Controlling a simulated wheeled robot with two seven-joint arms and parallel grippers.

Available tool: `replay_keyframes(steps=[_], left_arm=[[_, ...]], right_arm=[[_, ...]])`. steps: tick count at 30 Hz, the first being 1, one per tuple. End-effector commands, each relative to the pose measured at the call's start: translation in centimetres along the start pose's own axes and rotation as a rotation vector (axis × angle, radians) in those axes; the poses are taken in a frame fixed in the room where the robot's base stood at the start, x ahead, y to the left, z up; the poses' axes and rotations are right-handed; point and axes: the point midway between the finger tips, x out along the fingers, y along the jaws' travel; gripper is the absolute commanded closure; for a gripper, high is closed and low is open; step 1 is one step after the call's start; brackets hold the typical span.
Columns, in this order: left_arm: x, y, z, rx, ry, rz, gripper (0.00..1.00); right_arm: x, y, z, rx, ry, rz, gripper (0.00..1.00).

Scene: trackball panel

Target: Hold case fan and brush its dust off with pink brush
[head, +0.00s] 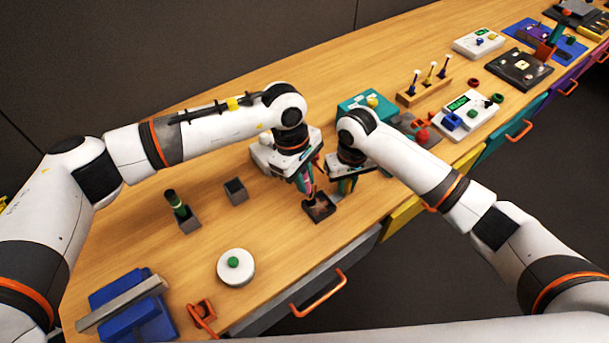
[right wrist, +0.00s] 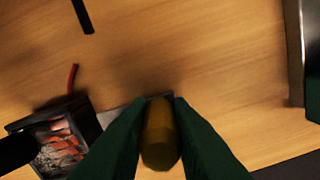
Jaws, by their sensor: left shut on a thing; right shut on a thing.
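The case fan (head: 319,207) is a small dark square frame low over the table near its front edge; in the right wrist view (right wrist: 62,143) its inside shows reddish and pale patches. My left gripper (head: 306,188) is shut at the fan's far left side, and a dark finger meets it in the wrist view. My right gripper (head: 342,188) is shut just right of the fan, its dark green fingers around a rounded yellow-brown handle (right wrist: 160,135), apparently the brush. No pink shows on that handle. The bristles are hidden, so I cannot tell whether they touch the fan.
A dark block (head: 187,222) with a green-topped stick and a dark square holder (head: 236,191) stand left. A teal box (head: 357,108) is behind my grippers. Orange drawer handles (head: 318,292) stick out in front.

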Motion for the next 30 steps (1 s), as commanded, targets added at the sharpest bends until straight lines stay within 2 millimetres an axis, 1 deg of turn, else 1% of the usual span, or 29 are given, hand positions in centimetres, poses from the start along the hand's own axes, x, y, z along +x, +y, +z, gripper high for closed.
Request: replay_keyframes(steps=[9, 18, 26, 30], left_arm=[[0.0, 0.2, -1.2, 0.003, 0.001, 0.0, 1.0], [0.0, 0.2, -1.3, 0.002, 0.001, -0.001, 1.0], [0.3, 0.6, -2.2, 0.002, 0.002, -0.001, 1.0], [0.4, 0.6, -2.2, 0.001, 0.002, -0.001, 1.0]], right_arm=[[0.0, 0.0, 0.0, 0.0, -0.001, 0.0, 1.0], [0.0, 0.0, 0.0, 0.0, -0.001, 0.001, 1.0], [0.0, 0.1, 0.0, -0.001, 0.0, 0.001, 1.0], [0.0, 0.1, 0.0, -0.001, 0.0, 0.001, 1.0]])
